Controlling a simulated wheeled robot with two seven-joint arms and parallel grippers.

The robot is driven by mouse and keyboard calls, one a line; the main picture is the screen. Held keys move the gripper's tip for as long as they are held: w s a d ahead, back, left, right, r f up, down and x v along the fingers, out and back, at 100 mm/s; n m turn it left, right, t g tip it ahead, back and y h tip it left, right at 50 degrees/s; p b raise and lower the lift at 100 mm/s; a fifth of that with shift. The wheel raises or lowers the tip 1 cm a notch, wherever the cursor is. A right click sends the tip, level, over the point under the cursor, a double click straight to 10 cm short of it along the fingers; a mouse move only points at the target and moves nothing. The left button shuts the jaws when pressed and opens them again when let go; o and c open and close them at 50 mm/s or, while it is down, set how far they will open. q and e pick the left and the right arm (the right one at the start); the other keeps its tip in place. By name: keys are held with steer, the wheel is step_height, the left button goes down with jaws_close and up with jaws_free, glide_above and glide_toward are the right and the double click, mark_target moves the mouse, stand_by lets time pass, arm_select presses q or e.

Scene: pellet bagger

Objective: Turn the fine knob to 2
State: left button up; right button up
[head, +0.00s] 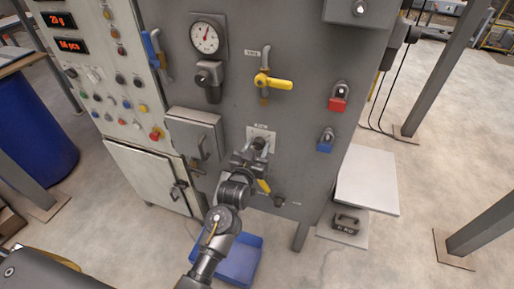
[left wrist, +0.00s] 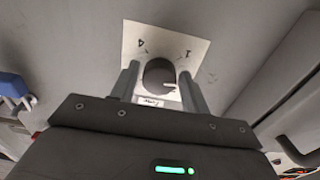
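The fine knob (left wrist: 158,76) is dark and round, on a white plate (left wrist: 131,38) with handwritten marks; a 4 and a 1 can be read. A white line shows on the knob's lower right in the left wrist view. A small label, too blurred to read surely, sits below it. My left gripper (left wrist: 160,88) has one finger on each side of the knob, with what look like narrow gaps. In the head view my left gripper (head: 249,157) reaches to the panel and covers much of the knob and the white plate (head: 262,133). My right gripper is not in view.
A grey box with a handle (head: 194,135) projects left of the knob. A blue bin (head: 240,262) lies on the floor below.

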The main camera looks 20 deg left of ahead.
arm_select(q)
steer(key=c, duration=0.6)
steer(key=m+p, duration=0.1)
steer(key=m, duration=0.1)
steer(key=m+p, duration=0.2)
steer(key=shift+r+m, duration=0.2)
steer(key=shift+m, duration=0.1)
steer(key=m+p, duration=0.2)
steer(key=m, duration=0.1)
steer(key=shift+f+m+p, duration=0.1)
steer(key=shift+m+p, duration=0.6)
steer(key=shift+m, duration=0.5)
steer(key=o, duration=1)
steer(key=shift+c, duration=0.2)
